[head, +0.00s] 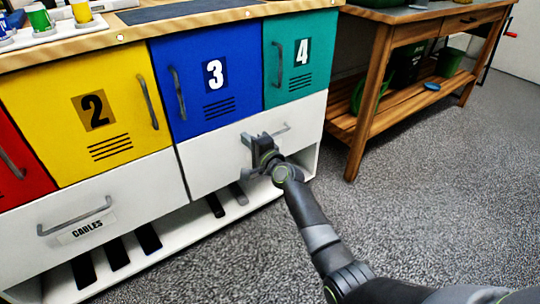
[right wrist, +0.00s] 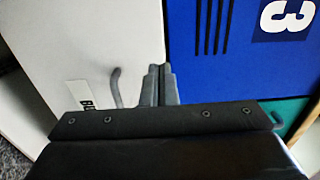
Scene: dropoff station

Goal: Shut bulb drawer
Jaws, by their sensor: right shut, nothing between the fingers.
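The bulb drawer (head: 212,158) is the white drawer under doors 3 and 4. Its front looks flush or nearly flush with the cabinet. Its grey bar handle (head: 281,130) is partly hidden behind my right gripper (head: 262,150). The right gripper is shut and empty, with its fingers at the white front; I cannot tell if they touch it. In the right wrist view the shut fingers (right wrist: 159,84) point at the white front beside the handle (right wrist: 117,88). The drawer's label (right wrist: 84,98) is partly hidden there. My left gripper is in neither view.
The white CABLES drawer (head: 130,195) is to the left, under yellow door 2 (head: 65,125). Blue door 3 (head: 205,60) and teal door 4 (head: 315,50) are above. A wooden bench (head: 385,60) stands at right. Grey carpet (head: 430,190) in front is clear.

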